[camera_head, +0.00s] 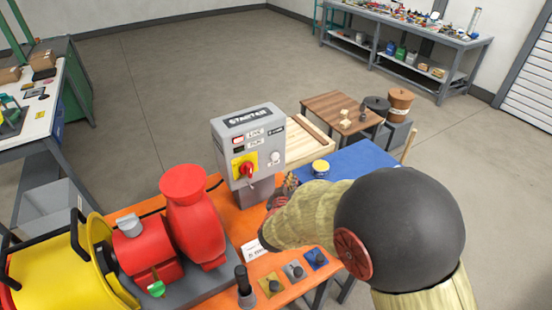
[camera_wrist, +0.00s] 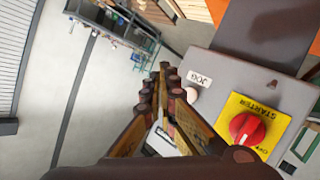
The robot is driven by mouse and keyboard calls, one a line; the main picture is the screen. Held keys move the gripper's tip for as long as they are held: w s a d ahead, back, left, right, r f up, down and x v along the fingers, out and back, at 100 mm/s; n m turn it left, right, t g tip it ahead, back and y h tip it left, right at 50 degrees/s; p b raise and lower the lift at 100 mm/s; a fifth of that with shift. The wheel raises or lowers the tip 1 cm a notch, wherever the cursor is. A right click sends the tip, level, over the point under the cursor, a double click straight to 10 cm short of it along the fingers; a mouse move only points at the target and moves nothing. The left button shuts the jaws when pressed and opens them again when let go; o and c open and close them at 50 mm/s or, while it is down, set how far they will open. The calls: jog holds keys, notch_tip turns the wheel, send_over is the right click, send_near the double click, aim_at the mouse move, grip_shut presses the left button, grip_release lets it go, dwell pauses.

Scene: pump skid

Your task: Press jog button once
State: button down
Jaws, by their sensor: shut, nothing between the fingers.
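The grey starter box (camera_head: 250,145) stands on a post on the orange bench. Its jog button (camera_head: 276,157) is a small pale round button at the right of the front face. In the wrist view the jog button (camera_wrist: 191,95) shows beside the JOG label (camera_wrist: 199,79), just right of my fingers and partly close behind them. My gripper (camera_head: 290,183) is shut and empty, low in front of the box's right side. In the wrist view my gripper (camera_wrist: 165,78) points past the button; contact with it cannot be told.
A red rotary switch (camera_wrist: 247,128) on a yellow plate sits near the button. The red pump (camera_head: 192,215) and yellow motor (camera_head: 55,265) stand left of the box. Small knob plates (camera_head: 295,271) line the front bench.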

aim_at(275, 157)
jog(key=w+a, duration=0.4)
jog(key=w, duration=0.1)
jog(key=shift+w, duration=0.35)
jog(key=shift+p, duration=0.35)
dwell(1.0)
jog(key=shift+w+a, duration=0.15)
jog(key=shift+w, duration=0.2)
jog(key=shift+w+a+p, duration=0.3)
jog(key=shift+w+p, duration=0.05)
jog(key=shift+p, duration=0.1)
dwell(0.8)
jog(key=shift+s+d, duration=0.55)
jog(key=shift+s, duration=0.15)
